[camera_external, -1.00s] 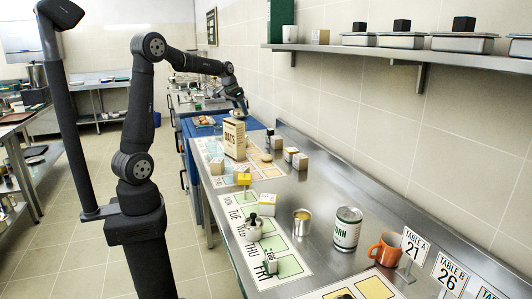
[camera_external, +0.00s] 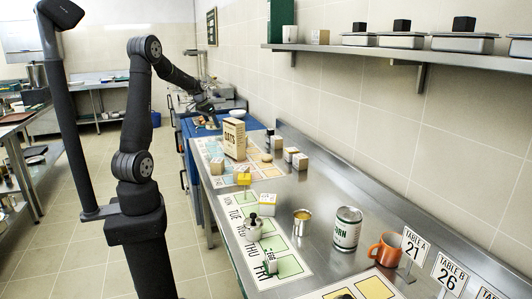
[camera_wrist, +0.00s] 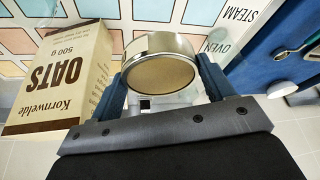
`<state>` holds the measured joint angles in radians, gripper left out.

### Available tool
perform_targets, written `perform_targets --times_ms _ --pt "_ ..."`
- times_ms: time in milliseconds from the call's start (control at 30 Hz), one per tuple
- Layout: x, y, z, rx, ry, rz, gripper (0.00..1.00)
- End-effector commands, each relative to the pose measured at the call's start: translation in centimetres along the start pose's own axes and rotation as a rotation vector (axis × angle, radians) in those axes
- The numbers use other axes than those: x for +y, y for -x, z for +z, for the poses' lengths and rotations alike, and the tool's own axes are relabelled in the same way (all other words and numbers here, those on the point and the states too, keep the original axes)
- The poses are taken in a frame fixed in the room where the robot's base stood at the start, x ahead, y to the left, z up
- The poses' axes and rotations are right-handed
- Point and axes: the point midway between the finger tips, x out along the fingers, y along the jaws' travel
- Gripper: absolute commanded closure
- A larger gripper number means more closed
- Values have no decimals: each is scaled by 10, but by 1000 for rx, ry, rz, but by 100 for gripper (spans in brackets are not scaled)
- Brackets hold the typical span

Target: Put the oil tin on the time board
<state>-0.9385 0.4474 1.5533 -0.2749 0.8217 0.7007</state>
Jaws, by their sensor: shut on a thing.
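My gripper (camera_wrist: 160,88) is shut on a round metal tin (camera_wrist: 160,45), silver-sided with a flat tan end facing the wrist camera. No label on it can be read, so I cannot confirm it is the oil tin. In the external view my gripper (camera_external: 207,112) hangs above the far end of the counter, beyond the oats box; the held tin is hard to make out there. A board with coloured squares (camera_external: 212,152) lies around the oats box. A weekday board (camera_external: 235,212) lies nearer. I cannot tell which is the time board.
The tall oats box (camera_external: 234,138) stands close by and also shows left of the tin in the wrist view (camera_wrist: 60,78). Small boxes, a silver tin with a yellow top (camera_external: 302,223), a corn can (camera_external: 347,229) and an orange mug (camera_external: 385,249) stand nearer.

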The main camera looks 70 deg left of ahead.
Motion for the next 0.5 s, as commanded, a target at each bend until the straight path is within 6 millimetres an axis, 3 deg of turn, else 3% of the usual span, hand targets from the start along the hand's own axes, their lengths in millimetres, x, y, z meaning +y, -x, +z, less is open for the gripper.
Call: perform_targets --times_ms 500 --pt "0 -81 33 1 1 -1 54"
